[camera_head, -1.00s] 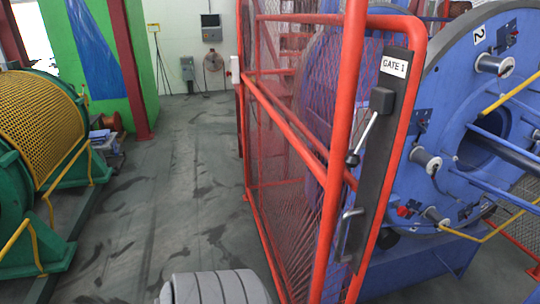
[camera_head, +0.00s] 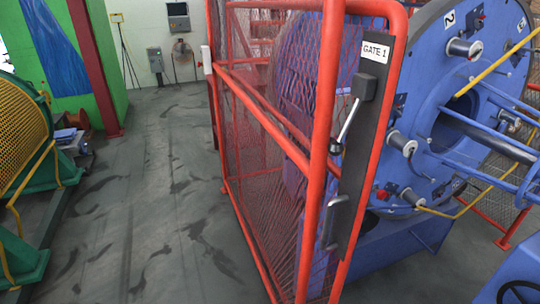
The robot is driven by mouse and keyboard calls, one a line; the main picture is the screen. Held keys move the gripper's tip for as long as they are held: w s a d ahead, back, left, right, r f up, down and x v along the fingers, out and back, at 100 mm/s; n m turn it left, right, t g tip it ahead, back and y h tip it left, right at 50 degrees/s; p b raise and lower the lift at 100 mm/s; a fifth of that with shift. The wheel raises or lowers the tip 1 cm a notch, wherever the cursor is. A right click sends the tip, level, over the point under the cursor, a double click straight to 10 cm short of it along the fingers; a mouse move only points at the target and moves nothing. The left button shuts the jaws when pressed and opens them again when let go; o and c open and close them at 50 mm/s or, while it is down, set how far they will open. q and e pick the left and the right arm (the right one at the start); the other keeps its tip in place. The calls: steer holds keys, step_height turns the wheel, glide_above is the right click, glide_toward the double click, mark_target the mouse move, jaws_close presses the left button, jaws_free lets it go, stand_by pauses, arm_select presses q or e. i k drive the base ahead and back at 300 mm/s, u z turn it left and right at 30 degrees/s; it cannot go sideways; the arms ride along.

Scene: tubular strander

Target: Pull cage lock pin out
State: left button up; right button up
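The red mesh cage gate (camera_head: 318,170) stands in the middle of the view, with a "GATE 1" label (camera_head: 376,52) at its upper corner. On its dark lock plate (camera_head: 358,150) sits a dark block with a metal lever (camera_head: 348,122) that slants down to a dark knob. Lower on the plate is a grey metal handle (camera_head: 334,218). I cannot tell which of these parts is the cage lock pin. Neither of my grippers is in view.
The blue strander disc (camera_head: 430,110) with several spools stands behind the gate at right. A green machine with a yellow mesh guard (camera_head: 22,125) is at left. Grey floor (camera_head: 150,215) between is clear. Wall boxes (camera_head: 178,16) hang at the back.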

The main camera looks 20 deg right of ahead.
mark_target(380, 194)
steer(key=u, duration=0.4)
steer(key=i, duration=3.65)
steer(key=z, duration=0.05)
steer(key=k, duration=1.3)
steer(key=z, duration=0.05)
